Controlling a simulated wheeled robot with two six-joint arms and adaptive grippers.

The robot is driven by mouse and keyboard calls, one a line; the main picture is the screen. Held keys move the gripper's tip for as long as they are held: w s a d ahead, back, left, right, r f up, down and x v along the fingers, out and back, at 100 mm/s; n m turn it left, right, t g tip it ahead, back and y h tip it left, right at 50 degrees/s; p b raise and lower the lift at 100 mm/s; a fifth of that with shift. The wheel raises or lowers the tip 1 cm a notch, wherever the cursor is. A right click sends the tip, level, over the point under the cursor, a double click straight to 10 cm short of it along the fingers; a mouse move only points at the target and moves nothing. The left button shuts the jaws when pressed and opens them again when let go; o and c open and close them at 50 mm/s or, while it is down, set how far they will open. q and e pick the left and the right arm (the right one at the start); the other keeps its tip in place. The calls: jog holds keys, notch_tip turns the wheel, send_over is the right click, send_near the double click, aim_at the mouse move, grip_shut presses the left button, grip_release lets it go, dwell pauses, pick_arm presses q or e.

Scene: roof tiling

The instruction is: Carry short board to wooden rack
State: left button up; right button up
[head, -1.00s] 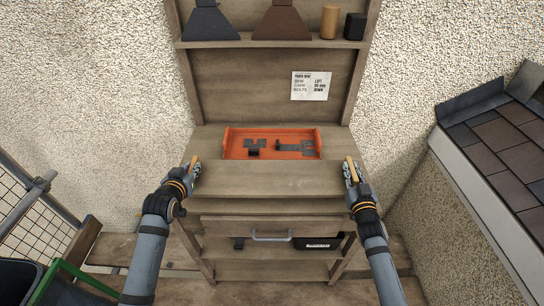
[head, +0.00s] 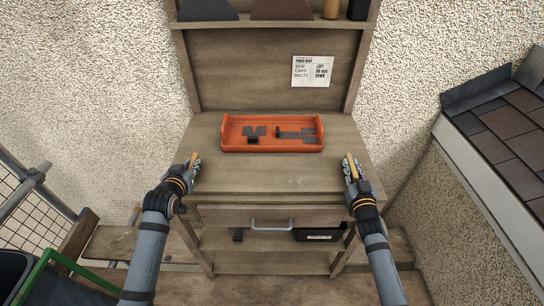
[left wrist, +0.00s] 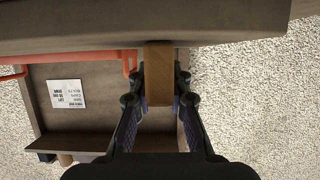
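My right gripper (head: 351,168) is closed around a similar tan piece at the right end. The shelved wooden unit (head: 275,80) stands ahead; I cannot tell whether it is the rack.
The orange tray (head: 272,148) with dark metal pieces sits on the worktop. A paper sheet (head: 313,71) is on the back panel. A tiled roof section (head: 505,130) stands right, mesh fencing (head: 35,215) left.

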pick_arm(q)
jog(key=o, duration=0.4)
jog(key=shift+s+r, duration=0.1)
pick_arm(e)
jog(key=o, duration=0.4)
jog(key=shift+r, duration=0.15)
pick_arm(q)
jog(key=shift+s, duration=0.15)
jog(key=v, duration=1.1)
jog(key=shift+s+r, duration=0.2)
jog(key=shift+s, duration=0.05)
pick_arm(e)
jog(key=s, duration=1.2)
